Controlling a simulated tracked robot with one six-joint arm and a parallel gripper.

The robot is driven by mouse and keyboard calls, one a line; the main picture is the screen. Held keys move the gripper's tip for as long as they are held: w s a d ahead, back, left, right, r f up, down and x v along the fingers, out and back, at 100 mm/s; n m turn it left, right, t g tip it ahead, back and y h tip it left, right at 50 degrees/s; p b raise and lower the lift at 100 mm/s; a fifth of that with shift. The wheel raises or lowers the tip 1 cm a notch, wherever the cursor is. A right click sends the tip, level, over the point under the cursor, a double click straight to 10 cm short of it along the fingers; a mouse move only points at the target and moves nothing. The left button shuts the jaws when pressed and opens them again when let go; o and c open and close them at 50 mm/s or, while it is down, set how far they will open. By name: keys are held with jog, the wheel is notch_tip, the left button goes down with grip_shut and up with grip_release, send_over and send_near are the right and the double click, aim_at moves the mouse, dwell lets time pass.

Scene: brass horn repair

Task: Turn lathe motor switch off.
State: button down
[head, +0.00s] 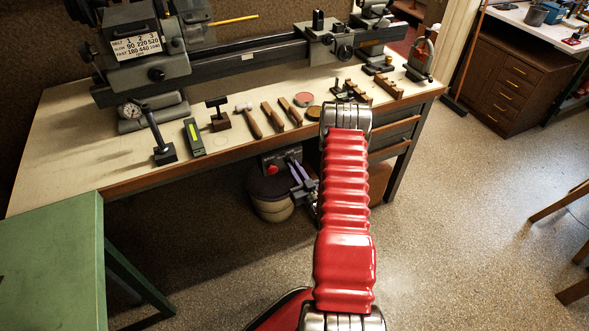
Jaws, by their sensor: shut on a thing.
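The lathe motor switch (268,161) looks like a small dark box with a red button, under the front edge of the lathe bench (75,150). My gripper (294,168) is below the bench edge, its pale violet fingers reaching up to the right side of the switch box. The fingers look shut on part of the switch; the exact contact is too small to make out. The switch's on or off position cannot be told. The lathe (255,55) stands along the back of the bench. My red-sleeved arm hides part of the area right of the gripper.
A round stool or bin (272,209) stands under the bench. A green table (50,265) is at left.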

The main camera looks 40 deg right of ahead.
jog(key=c, duration=1.8)
grip_release()
jog(key=shift+s, duration=0.15)
jog(key=v, duration=1.3)
jog(key=shift+s+a, duration=0.15)
jog(key=shift+s, duration=0.1)
